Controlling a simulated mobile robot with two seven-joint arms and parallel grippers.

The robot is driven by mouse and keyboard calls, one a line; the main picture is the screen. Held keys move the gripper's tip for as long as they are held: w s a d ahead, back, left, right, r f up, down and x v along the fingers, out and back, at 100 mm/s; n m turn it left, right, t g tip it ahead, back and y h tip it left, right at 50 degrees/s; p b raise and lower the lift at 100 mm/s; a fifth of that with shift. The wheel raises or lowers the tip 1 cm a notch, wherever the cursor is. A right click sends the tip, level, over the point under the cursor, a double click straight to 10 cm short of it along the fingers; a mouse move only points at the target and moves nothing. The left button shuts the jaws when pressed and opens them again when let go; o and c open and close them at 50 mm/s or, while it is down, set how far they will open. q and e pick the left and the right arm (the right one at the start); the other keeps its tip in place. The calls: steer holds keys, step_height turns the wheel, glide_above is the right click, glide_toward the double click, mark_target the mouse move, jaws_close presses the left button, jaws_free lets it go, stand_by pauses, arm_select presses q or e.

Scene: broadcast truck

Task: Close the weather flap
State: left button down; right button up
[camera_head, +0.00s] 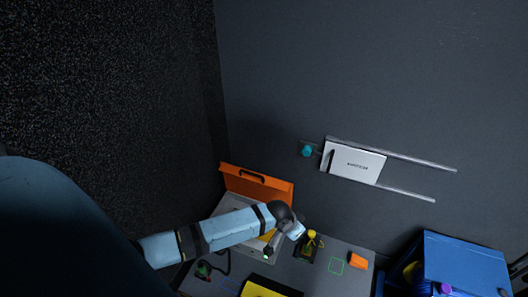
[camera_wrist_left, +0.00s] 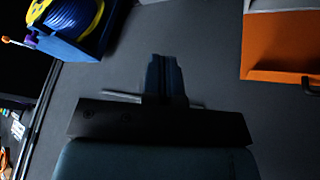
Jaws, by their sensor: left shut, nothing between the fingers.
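The orange flap (camera_head: 257,186) stands raised at the back edge of an open, light-coloured case (camera_head: 262,249), with a dark handle (camera_head: 252,176) near its top. In the left wrist view the orange flap (camera_wrist_left: 283,45) is at the upper right, with part of its handle at the frame edge. My left gripper (camera_head: 298,231) is right of the case, its arm crossing above and hiding part of it. In the wrist view the left gripper (camera_wrist_left: 165,62) has its fingers together and empty, apart from the flap. My right gripper is not in view.
A white panel (camera_head: 352,163) sits on two rails on the wall, beside a teal knob (camera_head: 307,151). A yellow-and-black item (camera_head: 309,244) and an orange block (camera_head: 357,260) are on the bench (camera_head: 317,281). A blue crate (camera_head: 465,266) stands at the lower right.

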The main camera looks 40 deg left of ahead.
arm_select(q)
steer(key=w+a+f+n+g+y+b, duration=0.2)
steer(key=w+a+f+g+b, duration=0.15)
steer(key=w+a+b, duration=0.9)
steer(key=w+a+r+n+g+b, duration=0.1)
steer(key=w+a+r+n+b, duration=0.2)
steer(key=a, duration=0.6)
steer(key=w+a+r+n+g+b, duration=0.1)
steer(key=w+a+r+g+b, duration=0.15)
steer(key=a+r+b, duration=0.45)
steer(key=shift+t+y, duration=0.3)
steer(key=shift+t, duration=0.2)
steer(key=f, duration=0.3)
steer(key=f+b, duration=0.1)
steer(key=f, duration=0.3)
steer(key=a+f, duration=0.1)
steer(key=f, duration=0.2)
steer(key=shift+s+a+f, duration=0.1)
steer(key=shift+s+f, duration=0.05)
steer(key=shift+s, duration=0.2)
steer(key=shift+f+b, duration=0.35)
steer(key=shift+f, duration=0.2)
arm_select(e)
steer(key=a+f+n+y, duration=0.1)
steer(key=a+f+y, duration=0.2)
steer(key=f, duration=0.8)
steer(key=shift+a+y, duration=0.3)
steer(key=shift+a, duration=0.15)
